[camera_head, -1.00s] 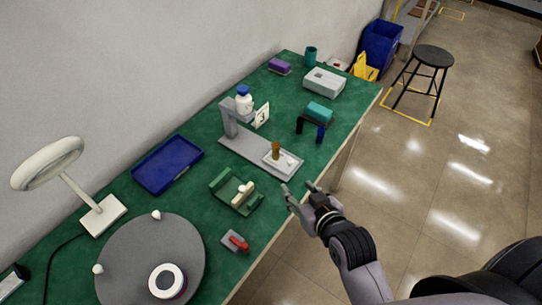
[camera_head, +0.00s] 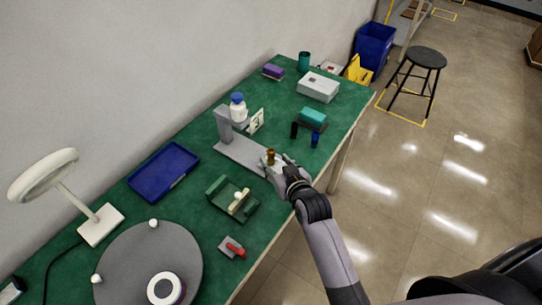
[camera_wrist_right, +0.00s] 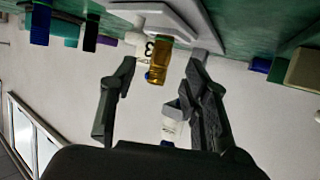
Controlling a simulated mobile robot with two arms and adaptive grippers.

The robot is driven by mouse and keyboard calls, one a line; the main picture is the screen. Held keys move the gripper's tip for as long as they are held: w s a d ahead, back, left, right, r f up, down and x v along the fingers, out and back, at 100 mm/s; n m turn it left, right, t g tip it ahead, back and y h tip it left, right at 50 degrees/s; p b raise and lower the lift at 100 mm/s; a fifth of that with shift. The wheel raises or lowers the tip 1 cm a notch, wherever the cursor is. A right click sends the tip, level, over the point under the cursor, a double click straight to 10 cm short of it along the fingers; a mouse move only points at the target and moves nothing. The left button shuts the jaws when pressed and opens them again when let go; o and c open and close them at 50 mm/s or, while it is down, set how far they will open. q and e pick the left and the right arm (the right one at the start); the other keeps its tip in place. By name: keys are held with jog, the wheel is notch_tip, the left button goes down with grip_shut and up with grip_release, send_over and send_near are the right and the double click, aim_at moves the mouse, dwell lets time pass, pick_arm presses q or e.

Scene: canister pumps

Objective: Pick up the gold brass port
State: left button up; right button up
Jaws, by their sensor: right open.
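The gold brass port (camera_head: 270,157) stands on a white plate on the base of the grey stand (camera_head: 232,149) on the green bench. In the right wrist view the brass port (camera_wrist_right: 158,69) appears between the two dark fingers, with a gap on each side. My right gripper (camera_head: 274,165) is open at the near side of the port, and its fingers partly hide the plate. It also shows open in the right wrist view (camera_wrist_right: 161,62). My left gripper is not in view.
A white bottle with a blue cap (camera_head: 238,107) and a number card (camera_head: 257,121) are at the stand. A green cradle (camera_head: 218,187) lies to the left. Dark and blue cylinders (camera_head: 315,138) stand to the right. A blue tray (camera_head: 163,171) lies behind.

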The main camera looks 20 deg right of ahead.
aim_at(273, 157)
jog(key=x, duration=0.5)
jog(key=shift+r+p, duration=0.2)
jog(key=shift+p, duration=0.15)
jog(key=shift+c, duration=0.2)
grip_shut()
